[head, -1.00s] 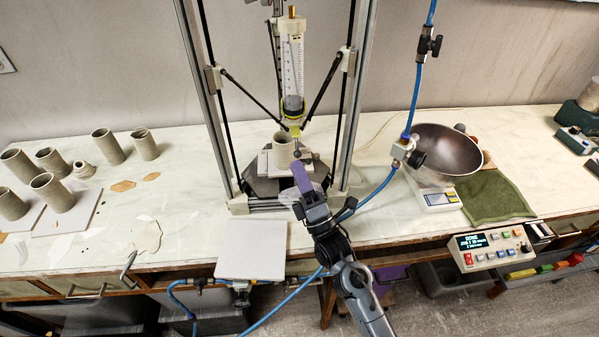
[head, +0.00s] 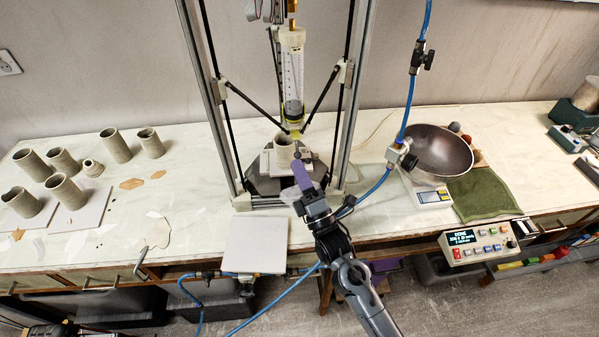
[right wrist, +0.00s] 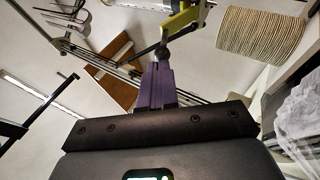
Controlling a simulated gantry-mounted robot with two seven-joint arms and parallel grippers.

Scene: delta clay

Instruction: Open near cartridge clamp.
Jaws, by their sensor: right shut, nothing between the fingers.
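The clear, graduated cartridge (head: 292,78) hangs upright in the printer frame in the head view, with a pale cap on top. Yellow parts show around its lower end (head: 295,128); whether they belong to the near clamp, and whether it is open, I cannot tell. My right gripper (head: 299,168) is shut and empty, its purple fingers pointing up just below and in front of the nozzle. In the right wrist view, the fingers (right wrist: 158,78) stand close below a dark ball-like joint beside a yellow bracket (right wrist: 181,20); contact is unclear. My left gripper's fingers do not show.
A clay cup (head: 284,142) stands on the printer bed behind my fingers. The printer uprights (head: 352,100) flank the cartridge. A blue hose (head: 409,100) hangs at right, near a metal bowl (head: 438,150) on a scale. A white board (head: 254,245) lies in front; clay cups (head: 115,146) stand left.

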